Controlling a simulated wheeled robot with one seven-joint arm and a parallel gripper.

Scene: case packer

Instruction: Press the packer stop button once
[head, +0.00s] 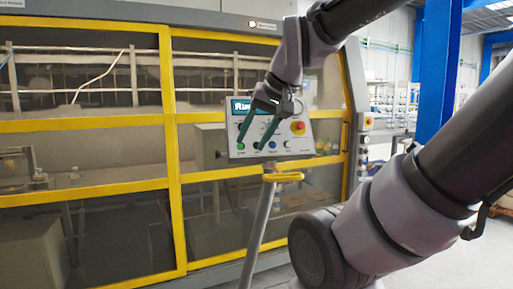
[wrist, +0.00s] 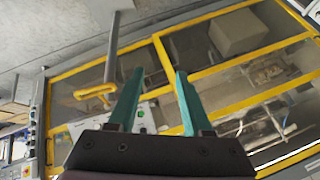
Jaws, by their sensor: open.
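The packer's control panel (head: 292,152) is a pale tilted box on a post, with a screen reading "Run" at its upper left. A red mushroom button (head: 299,127) on a yellow base sits at its right. A green button (head: 240,146) and a blue button (head: 273,144) are in its lower row; their labels are too small to read. My gripper (head: 251,144) is open and empty, its teal fingers in front of the panel's left part, hiding some of it. In the wrist view, the open fingers (wrist: 160,70) show with part of the panel and a green button (wrist: 140,113) between and below them.
A yellow handle (head: 283,177) juts out just below the panel on a grey post (head: 258,232). The packer's yellow-framed glazed doors (head: 175,150) stand behind. A blue column (head: 437,70) is at the right. Grey floor is open at the lower right.

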